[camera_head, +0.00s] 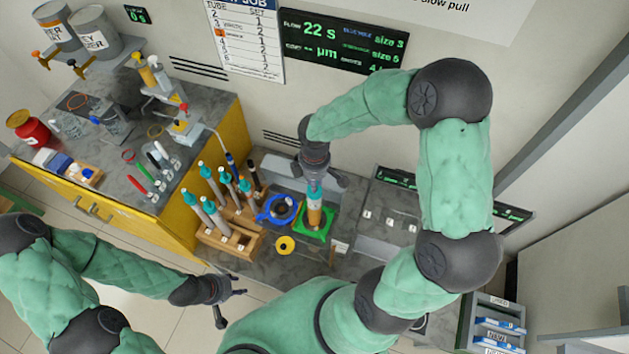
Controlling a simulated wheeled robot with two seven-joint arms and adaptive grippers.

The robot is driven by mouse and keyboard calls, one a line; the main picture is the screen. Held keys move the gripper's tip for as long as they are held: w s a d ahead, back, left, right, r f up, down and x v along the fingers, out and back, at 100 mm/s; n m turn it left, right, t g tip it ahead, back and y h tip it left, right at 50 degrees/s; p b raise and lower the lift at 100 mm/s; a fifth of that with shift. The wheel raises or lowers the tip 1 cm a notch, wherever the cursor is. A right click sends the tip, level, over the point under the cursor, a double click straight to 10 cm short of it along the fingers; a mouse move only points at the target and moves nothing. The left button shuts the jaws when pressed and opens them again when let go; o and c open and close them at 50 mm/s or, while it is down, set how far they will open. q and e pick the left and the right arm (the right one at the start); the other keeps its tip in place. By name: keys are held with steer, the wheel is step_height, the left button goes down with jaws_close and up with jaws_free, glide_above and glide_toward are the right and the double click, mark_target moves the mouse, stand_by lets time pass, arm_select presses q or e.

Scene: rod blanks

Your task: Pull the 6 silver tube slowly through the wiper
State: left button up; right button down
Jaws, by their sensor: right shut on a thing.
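My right gripper (314,180) points down over the worktop and is shut on the teal-capped top of a tube (314,193). Below it stands an orange, amber-looking cylinder (314,214) in a bright green square base (325,233). The tube looks upright and in line with the cylinder; how much of it is inside is hidden. I cannot make out which part is the wiper; a blue ring (279,208) lies just left of the cylinder. My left gripper (232,303) is open and empty, low over the floor in front of the worktop.
Several teal-capped tubes stand in a wooden rack (229,243) left of the blue ring. A yellow disc (285,245) lies in front. A grey-topped yellow cabinet (215,130) with bottles and tools is at the left. A wall display (340,42) reads 22 s.

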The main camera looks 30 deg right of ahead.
steer(key=shift+r+p, duration=1.45)
steer(key=shift+r, duration=0.65)
step_height(320, 180, up, 10)
steer(key=p, duration=0.8)
step_height(320, 180, up, 4)
steer(key=p, duration=0.2)
steer(key=shift+f+p, duration=0.25)
steer(key=shift+p, duration=0.05)
stand_by(0.4)
stand_by(0.4)
